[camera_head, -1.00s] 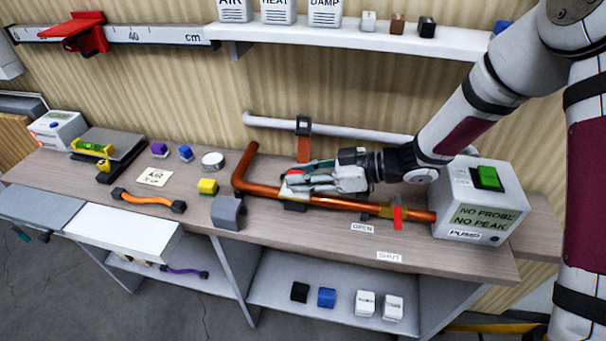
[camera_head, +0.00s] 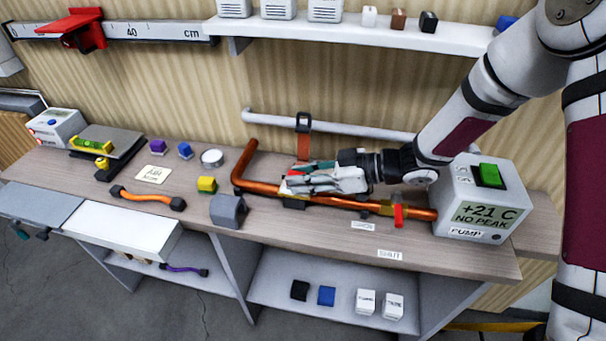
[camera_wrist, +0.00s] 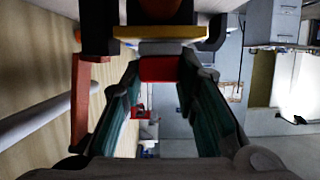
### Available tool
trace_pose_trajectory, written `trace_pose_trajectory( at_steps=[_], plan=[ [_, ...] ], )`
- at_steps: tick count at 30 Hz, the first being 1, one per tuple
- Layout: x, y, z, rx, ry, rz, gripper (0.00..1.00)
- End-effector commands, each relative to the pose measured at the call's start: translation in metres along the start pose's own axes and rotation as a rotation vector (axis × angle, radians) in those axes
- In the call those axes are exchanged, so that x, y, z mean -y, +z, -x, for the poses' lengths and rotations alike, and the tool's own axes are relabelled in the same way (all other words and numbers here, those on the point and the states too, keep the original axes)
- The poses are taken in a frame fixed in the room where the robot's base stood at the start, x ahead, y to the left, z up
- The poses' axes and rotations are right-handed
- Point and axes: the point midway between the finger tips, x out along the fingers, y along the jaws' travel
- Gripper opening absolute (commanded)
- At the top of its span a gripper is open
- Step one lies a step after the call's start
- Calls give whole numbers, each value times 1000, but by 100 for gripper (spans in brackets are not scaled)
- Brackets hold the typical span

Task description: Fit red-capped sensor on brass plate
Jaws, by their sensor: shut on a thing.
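My gripper (camera_head: 290,184) is at the copper pipe (camera_head: 338,201) on the bench. In the wrist view, my gripper (camera_wrist: 160,72) has its fingers on either side of the red-capped sensor (camera_wrist: 160,69) and is shut on it. The sensor's grey end appears to meet the yellow brass plate (camera_wrist: 160,33), though the exact contact is hard to see. In the head view my fingers mostly hide the sensor and plate. The pump box (camera_head: 480,200) display reads "+21 C" and "NO PEAK".
A red-handled valve (camera_head: 398,214) is on the pipe right of my gripper. An upright orange-brown strap (camera_head: 303,145) stands behind it, by the white wall pipe (camera_head: 350,128). The bench front is mostly clear.

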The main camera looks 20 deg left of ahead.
Motion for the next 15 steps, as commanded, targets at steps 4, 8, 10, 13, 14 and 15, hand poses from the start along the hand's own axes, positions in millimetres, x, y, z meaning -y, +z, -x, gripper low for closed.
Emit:
trace_pose_trajectory(
  at_steps=[4, 8, 10, 13, 14, 15],
  plan=[
    [0, 2, -1, 0, 0, 0, 0],
    [0, 2, -1, 0, 0, 0, 0],
    [0, 2, -1, 0, 0, 0, 0],
    [0, 2, 0, 0, 0, 0, 46],
    [0, 2, -1, 0, 0, 0, 51],
    [0, 2, -1, 0, 0, 0, 51]
  ],
)
